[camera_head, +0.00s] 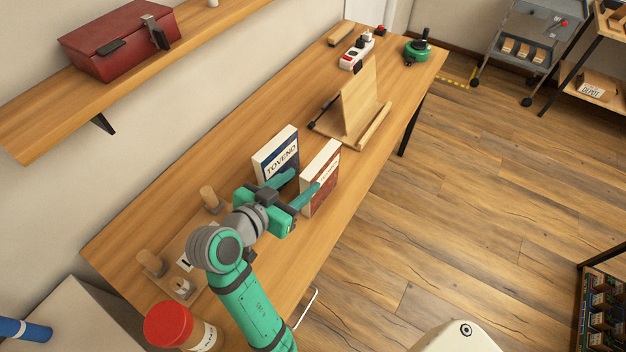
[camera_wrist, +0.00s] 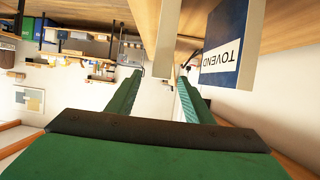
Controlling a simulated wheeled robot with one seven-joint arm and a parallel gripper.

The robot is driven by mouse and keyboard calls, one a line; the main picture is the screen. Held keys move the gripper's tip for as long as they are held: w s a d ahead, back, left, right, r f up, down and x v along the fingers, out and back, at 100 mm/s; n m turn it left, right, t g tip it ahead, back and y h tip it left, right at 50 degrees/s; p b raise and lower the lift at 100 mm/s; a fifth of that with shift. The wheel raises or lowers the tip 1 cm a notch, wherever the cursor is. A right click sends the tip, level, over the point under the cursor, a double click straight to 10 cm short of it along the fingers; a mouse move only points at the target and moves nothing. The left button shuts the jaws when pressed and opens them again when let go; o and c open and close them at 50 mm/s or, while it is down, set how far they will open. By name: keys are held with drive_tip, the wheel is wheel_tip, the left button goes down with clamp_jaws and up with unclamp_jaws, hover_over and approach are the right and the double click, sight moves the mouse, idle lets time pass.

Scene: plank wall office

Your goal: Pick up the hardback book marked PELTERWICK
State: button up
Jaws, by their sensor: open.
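A red hardback book (camera_head: 320,182) with pale page edges stands upright on the wooden desk in the head view. The lettering on its cover is too small to read. Its pale edge (camera_wrist: 166,38) shows in the wrist view. My gripper (camera_head: 305,181) is open, its fingers pointing at the near edge of this book. In the wrist view that edge lies between the lines of the two fingers (camera_wrist: 160,76). I cannot tell whether either finger touches it.
A blue book marked TOVEND (camera_head: 277,155) stands close to the left; it also shows in the wrist view (camera_wrist: 229,46). A wooden stand (camera_head: 357,108) is behind. A red-lidded jar (camera_head: 175,325) and wooden pegs (camera_head: 209,199) are nearer. The desk's right edge is close.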

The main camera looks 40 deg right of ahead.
sight(321, 164)
drive_tip(key=x, duration=0.5)
drive_tip(key=shift+w+d, duration=0.1)
drive_tip(key=shift+d, duration=0.1)
drive_tip(key=shift+r+x, duration=0.1)
drive_tip(key=shift+x, duration=1.25)
drive_tip(key=shift+r+x, duration=0.15)
drive_tip(key=shift+x, duration=1.2)
clamp_jaws()
